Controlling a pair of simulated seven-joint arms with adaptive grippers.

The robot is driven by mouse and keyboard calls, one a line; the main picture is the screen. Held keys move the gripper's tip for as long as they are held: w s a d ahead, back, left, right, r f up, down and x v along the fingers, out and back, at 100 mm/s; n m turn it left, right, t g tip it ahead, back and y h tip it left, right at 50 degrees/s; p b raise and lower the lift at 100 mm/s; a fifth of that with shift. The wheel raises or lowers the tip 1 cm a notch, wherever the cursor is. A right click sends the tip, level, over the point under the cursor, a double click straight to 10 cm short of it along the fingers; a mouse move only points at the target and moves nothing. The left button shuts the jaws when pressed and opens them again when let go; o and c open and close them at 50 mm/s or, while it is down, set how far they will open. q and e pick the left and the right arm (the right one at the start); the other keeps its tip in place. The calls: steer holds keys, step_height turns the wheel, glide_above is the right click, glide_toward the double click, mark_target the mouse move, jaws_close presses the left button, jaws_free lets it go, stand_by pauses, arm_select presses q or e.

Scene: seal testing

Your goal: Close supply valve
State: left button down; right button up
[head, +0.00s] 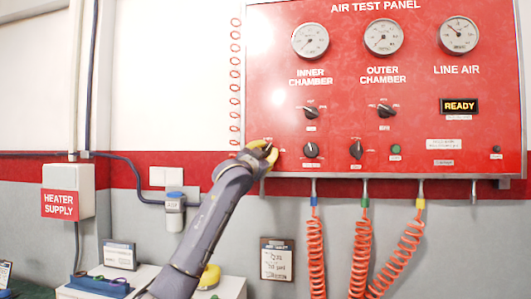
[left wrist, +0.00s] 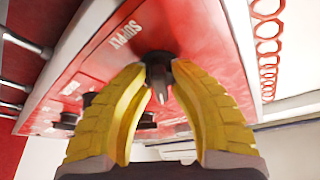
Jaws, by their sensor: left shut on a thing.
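The supply valve is a small dark knob (left wrist: 158,82) on the red air test panel (head: 265,75), beside the word SUPPLY in the left wrist view. My left gripper (head: 262,149) is at the panel's lower left corner in the head view. Its yellow fingers (left wrist: 158,70) are shut on the knob, one fingertip on each side. In the head view the fingers hide most of this knob, so its pointing direction cannot be told there. My right gripper is in neither view.
Other dark knobs (head: 311,149) (head: 311,112) sit close to the right, below the gauges (head: 310,40). A READY display (head: 459,106) is lit. Red coiled hoses (head: 315,255) hang below the panel. A grey heater supply box (head: 68,180) is on the left wall.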

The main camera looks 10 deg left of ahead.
arm_select(q)
steer(key=n+y, duration=0.1)
steer(key=n, duration=0.1)
steer(key=n+t+y, duration=0.1)
steer(key=n, duration=0.1)
steer(key=r+n+y, duration=0.1)
steer(key=n, duration=0.1)
steer(key=shift+s+d, duration=0.2)
steer(key=shift+d, duration=0.05)
steer(key=shift+a+n+y, duration=0.1)
steer(key=shift+n+y, duration=0.7)
steer(key=shift+n, duration=1.1)
steer(key=c, duration=1.4)
jaws_free()
steer(key=shift+w+f, duration=0.1)
steer(key=shift+f, duration=0.1)
steer(key=shift+v, duration=0.8)
steer(key=v, duration=1)
steer(key=shift+f, duration=0.2)
